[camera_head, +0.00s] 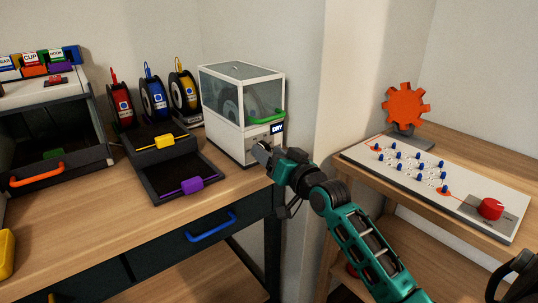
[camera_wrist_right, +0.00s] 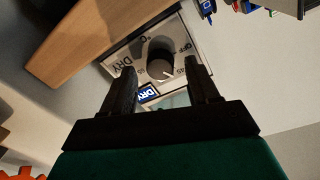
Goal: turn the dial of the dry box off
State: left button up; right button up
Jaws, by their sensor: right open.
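The dry box (camera_head: 238,112) is a white case with clear windows, a green handle and a blue DRY label, standing at the right end of the wooden desk. In the right wrist view its front panel carries a dark round dial (camera_wrist_right: 160,62) with a pale pointer mark. The mark seems to point towards the 45 label, away from OFF. My right gripper (camera_head: 262,152) is at the lower front of the box and hides the dial in the head view. Its open fingers (camera_wrist_right: 162,88) stand on either side of the dial in the picture; contact cannot be told. My left gripper is not in view.
A black tray stand (camera_head: 200,169) with yellow and purple handles and several filament spools (camera_head: 153,99) stand left of the box. An open printer (camera_head: 45,100) is further left. A white board with pegs (camera_head: 400,158) and an orange gear (camera_head: 406,103) are on the right shelf.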

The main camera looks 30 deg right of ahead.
jog(key=shift+w, duration=0.45)
jog(key=c, duration=1)
